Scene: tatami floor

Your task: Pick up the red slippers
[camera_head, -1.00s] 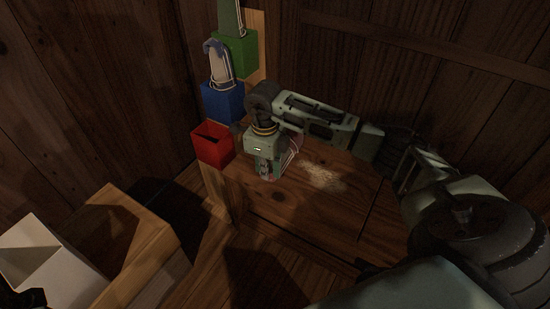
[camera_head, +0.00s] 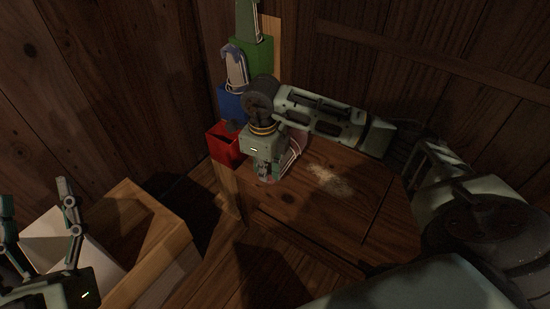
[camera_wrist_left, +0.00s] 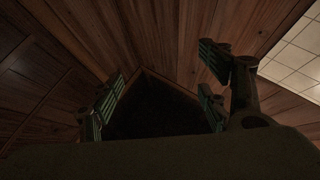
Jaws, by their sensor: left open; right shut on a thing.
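My right gripper (camera_head: 264,178) points down over the wooden cabinet top and is shut on the red slippers (camera_head: 291,152). They are mostly hidden behind the gripper; only a pale-edged, dim part shows at its right side. The red box (camera_head: 222,146), open at the top, stands just left of the gripper, at the cabinet's left end. My left gripper (camera_head: 36,194) is open and empty at the lower left, above a white box. In the left wrist view its two fingers (camera_wrist_left: 160,85) stand apart with nothing between them.
A blue box (camera_head: 232,105) with pale slippers and a green box (camera_head: 258,55) with green slippers stand behind the red box. A white box (camera_head: 62,225) and a wooden box (camera_head: 165,250) are at lower left.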

